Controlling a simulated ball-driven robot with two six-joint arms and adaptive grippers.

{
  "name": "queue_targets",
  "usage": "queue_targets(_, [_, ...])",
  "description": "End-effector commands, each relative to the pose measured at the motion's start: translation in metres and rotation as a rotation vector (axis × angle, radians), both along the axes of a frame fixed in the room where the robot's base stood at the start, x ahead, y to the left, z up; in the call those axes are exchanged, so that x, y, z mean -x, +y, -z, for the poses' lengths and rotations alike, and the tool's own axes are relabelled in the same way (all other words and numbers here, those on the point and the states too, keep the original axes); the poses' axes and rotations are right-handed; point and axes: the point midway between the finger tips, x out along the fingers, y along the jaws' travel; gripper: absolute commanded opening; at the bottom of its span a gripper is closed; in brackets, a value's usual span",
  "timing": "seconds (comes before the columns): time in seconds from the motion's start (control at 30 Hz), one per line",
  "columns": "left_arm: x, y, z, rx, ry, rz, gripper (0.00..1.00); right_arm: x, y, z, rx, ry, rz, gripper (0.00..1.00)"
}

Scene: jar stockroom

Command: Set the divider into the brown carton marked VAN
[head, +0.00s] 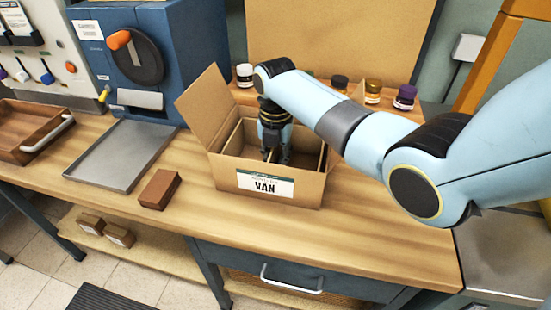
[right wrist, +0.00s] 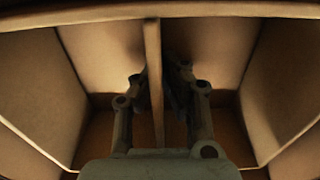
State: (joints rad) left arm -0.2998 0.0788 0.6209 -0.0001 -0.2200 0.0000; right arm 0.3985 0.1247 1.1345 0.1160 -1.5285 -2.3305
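The brown carton marked VAN (head: 225,177) stands open on the bench in the head view, with its left flap raised. The divider (right wrist: 154,65) is a thin brown board, seen nearly edge-on inside the carton in the right wrist view. My right gripper (head: 273,154) points down into the carton. In the right wrist view my right gripper (right wrist: 158,95) has one finger on each side of the divider, close to its faces. I cannot tell if they press on it. The divider's lower edge is partly hidden. My left gripper is not in view.
A brown block (head: 159,188) and a grey metal tray (head: 122,155) lie left of the carton. A blue machine (head: 150,60) stands behind them. Several jars, one with a purple lid (head: 405,96), stand behind the carton. A wooden tray (head: 30,130) sits far left. The bench front is clear.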

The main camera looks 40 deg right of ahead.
Motion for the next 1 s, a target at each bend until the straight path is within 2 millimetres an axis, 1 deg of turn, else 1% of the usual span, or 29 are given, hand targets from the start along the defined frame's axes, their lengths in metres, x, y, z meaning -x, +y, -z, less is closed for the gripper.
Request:
queue_targets(0.17, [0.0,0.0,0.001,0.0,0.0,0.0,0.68,0.0,0.0,0.003,0.0,0.0,0.0,0.0])
queue_targets(0.2, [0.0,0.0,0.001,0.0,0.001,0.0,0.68,0.0,0.0,0.003,0.0,0.0,0.0,0.06])
queue_targets(0.3, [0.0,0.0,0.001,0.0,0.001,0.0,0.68,0.0,0.0,0.003,0.0,0.0,0.0,0.19])
queue_targets(0.37, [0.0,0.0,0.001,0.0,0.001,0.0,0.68,0.0,0.0,0.003,0.0,0.0,0.0,0.27])
queue_targets(0.4, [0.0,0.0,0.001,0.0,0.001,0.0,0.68,0.0,0.0,0.003,0.0,0.0,0.0,0.29])
queue_targets(0.67, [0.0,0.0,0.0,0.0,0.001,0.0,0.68,0.0,0.0,0.001,0.0,0.0,0.0,0.29])
queue_targets(0.77, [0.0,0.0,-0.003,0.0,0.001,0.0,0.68,0.0,0.0,-0.008,0.0,-0.001,0.0,0.29])
queue_targets(0.83, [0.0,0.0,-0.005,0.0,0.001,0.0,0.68,-0.001,0.0,-0.02,0.001,-0.003,0.0,0.29])
queue_targets(1.0, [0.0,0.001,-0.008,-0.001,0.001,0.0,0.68,-0.001,0.0,-0.059,0.001,-0.005,0.0,0.29])
